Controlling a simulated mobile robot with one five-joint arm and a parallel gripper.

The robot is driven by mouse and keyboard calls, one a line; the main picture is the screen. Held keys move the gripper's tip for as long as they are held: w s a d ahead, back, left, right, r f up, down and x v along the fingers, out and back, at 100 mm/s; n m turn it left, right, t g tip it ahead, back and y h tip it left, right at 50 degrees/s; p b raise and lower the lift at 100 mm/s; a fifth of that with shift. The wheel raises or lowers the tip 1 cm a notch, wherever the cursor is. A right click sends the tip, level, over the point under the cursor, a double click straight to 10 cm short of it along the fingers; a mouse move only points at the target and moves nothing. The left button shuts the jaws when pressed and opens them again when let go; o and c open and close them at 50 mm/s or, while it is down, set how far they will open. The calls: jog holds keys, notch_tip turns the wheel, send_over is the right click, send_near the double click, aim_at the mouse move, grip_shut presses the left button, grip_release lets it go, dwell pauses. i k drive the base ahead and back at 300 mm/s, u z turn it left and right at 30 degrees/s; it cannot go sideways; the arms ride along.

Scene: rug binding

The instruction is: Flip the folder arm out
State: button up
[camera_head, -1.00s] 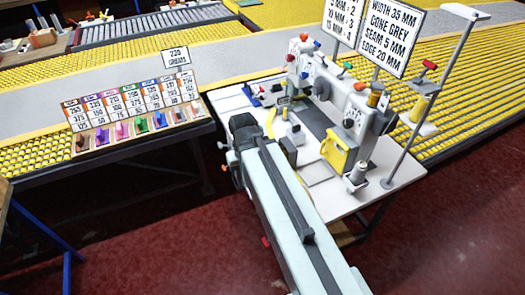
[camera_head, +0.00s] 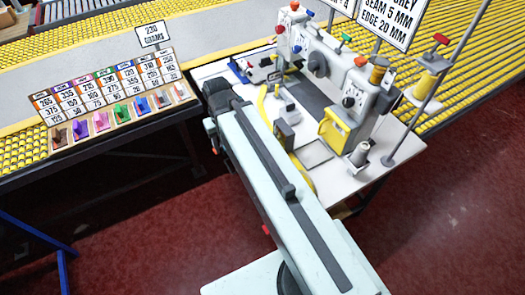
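The sewing machine (camera_head: 318,62) is white with orange, green and blue knobs and a yellow panel, and stands on a white table (camera_head: 378,160). A curved yellow strip (camera_head: 262,104) and a small dark box (camera_head: 285,134) are on the table, left of the machine; I cannot tell for certain which part is the folder arm. More yellow shows beside my arm lower down. My pale arm link with a dark end reaches across the table's left edge and covers part of this area. My gripper's fingers are not visible.
A board of labelled cards with coloured clips (camera_head: 110,95) stands left. A grey post with a yellow cone holder (camera_head: 425,84) rises at the table's right. Red floor is clear in front.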

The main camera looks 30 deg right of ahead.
aim_at(278, 93)
jog(key=k, duration=0.5)
jog(key=u, duration=0.8)
jog(key=i, duration=2.25)
jog(key=z, duration=0.75)
jog(key=k, duration=0.8)
jog(key=z, duration=0.2)
jog(key=i, duration=0.4)
jog(key=u, duration=0.1)
